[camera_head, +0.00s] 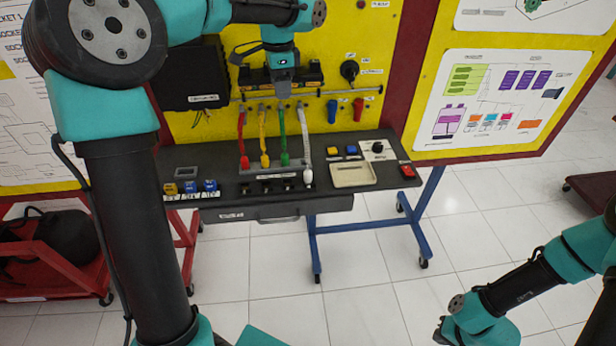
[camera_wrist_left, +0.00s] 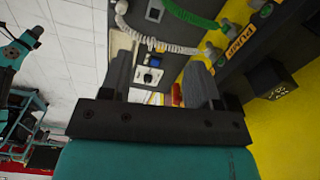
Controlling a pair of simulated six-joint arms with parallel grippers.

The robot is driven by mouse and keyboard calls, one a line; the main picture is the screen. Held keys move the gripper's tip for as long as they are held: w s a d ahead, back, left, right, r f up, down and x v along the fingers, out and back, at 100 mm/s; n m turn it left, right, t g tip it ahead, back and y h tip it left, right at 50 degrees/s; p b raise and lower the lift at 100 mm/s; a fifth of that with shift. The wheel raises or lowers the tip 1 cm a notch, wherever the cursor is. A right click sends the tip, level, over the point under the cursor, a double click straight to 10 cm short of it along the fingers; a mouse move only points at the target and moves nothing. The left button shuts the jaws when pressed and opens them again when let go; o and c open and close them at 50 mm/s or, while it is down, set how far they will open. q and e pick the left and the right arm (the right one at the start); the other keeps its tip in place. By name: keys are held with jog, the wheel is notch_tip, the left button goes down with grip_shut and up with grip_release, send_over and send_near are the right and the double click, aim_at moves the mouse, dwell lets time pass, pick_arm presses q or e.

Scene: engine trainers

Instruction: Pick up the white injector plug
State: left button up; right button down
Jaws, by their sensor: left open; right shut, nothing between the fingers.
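The white injector plug (camera_head: 308,178) sits at the lower end of a white coiled cable (camera_head: 305,140), at the right of a row of red, yellow and green cables on the dark bench. My left gripper (camera_head: 283,88) is above the row, near the cables' upper ends at the yellow panel. In the left wrist view its fingers (camera_wrist_left: 158,72) are apart and empty, with the white coiled cable (camera_wrist_left: 155,40) beyond their tips. The plug's end shows near that view's top edge (camera_wrist_left: 121,7). My right gripper (camera_head: 440,332) is shut and empty at the lower right, far from the bench.
A cream tray (camera_head: 352,175) lies right of the white plug. Blue and yellow buttons, a knob and a red switch (camera_head: 408,171) are around it. A black box (camera_head: 190,75) and a horizontal rail are on the yellow panel. The tiled floor before the bench is clear.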

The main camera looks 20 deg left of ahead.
aim_at(308, 170)
pick_arm(q)
jog(key=s+d+f+m, duration=0.3)
jog(key=d+f, duration=0.4)
jog(key=d, duration=0.1)
jog(key=shift+s+d+f, duration=0.2)
jog(key=shift+s+d, duration=0.1)
jog(key=shift+s, duration=0.05)
notch_tip(308, 170, down, 12)
jog(key=shift+f, duration=0.1)
jog(key=shift+w+f, duration=0.1)
jog(key=shift+f, duration=2.5)
jog(key=shift+d, duration=0.1)
